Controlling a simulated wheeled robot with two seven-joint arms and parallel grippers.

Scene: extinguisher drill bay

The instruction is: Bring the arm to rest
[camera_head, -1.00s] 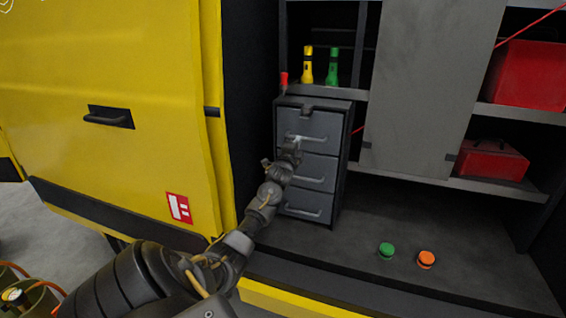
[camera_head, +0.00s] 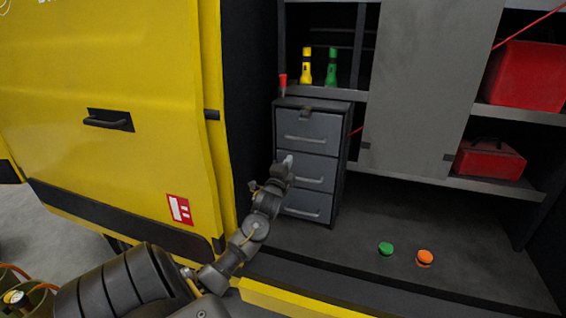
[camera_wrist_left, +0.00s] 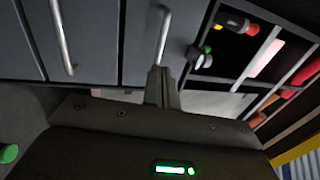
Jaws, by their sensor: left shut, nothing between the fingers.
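My left arm comes in from the lower left in the head view, and its gripper (camera_head: 288,160) is in front of the grey drawer unit (camera_head: 342,150). In the left wrist view the gripper's fingers (camera_wrist_left: 161,80) are shut together with nothing between them. The tips appear close to a drawer handle (camera_wrist_left: 164,36) there; I cannot tell whether they touch. All three drawers look closed in the head view. My right gripper is not in view.
A yellow flashlight (camera_head: 305,68) and a green flashlight (camera_head: 331,68) stand on the shelf above. A green button (camera_head: 386,249) and an orange button (camera_head: 425,257) are on the bay floor. Red boxes (camera_head: 490,160) sit on the right shelves. A yellow door panel (camera_head: 150,160) stands at left.

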